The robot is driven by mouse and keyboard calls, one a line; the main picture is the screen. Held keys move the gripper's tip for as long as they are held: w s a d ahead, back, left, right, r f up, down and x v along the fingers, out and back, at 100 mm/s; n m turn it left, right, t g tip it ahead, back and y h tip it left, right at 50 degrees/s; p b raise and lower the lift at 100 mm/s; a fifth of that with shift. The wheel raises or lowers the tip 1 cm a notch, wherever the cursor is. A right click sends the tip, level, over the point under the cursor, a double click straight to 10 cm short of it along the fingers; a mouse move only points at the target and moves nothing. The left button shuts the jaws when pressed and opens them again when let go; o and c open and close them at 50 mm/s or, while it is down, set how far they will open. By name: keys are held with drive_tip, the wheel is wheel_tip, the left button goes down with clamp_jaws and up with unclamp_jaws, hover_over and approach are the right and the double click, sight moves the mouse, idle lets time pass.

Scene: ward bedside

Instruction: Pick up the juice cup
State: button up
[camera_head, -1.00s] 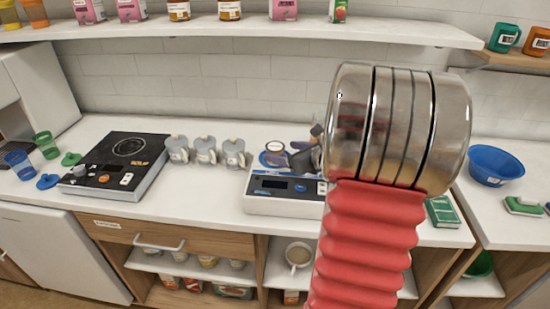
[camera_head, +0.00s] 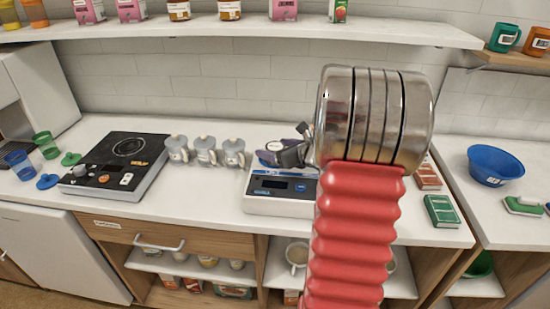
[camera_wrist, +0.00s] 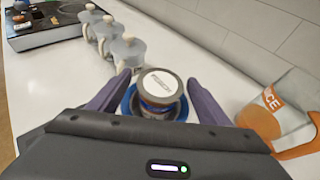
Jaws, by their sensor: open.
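The juice cup (camera_wrist: 280,108) is clear, with orange lettering partly reading "ICE", an orange handle and orange content low inside. It stands at the right of the wrist view, outside my right finger and apart from it. I cannot make it out in the head view, where my arm blocks part of the counter. My gripper (camera_wrist: 159,78) is open, its two purple fingers on either side of a grey-lidded jar (camera_wrist: 160,86) in a blue dish. Contact with the jar is unclear. In the head view my gripper (camera_head: 287,152) is above the back of the white scale (camera_head: 280,190).
Several grey-lidded mugs (camera_head: 204,150) stand left of the scale, beside a black hotplate (camera_head: 115,165). A red box (camera_head: 427,174) and a green box (camera_head: 441,211) lie right of my arm. A blue bowl (camera_head: 494,165) is farther right. The wall shelf (camera_head: 240,27) hangs above.

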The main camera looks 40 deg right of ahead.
drive_tip(key=shift+c, duration=0.3)
drive_tip(key=c, duration=1.3)
drive_tip(key=shift+r, duration=0.1)
wheel_tip(320, 180, up, 10)
drive_tip(key=shift+f, duration=0.1)
idle(0.6)
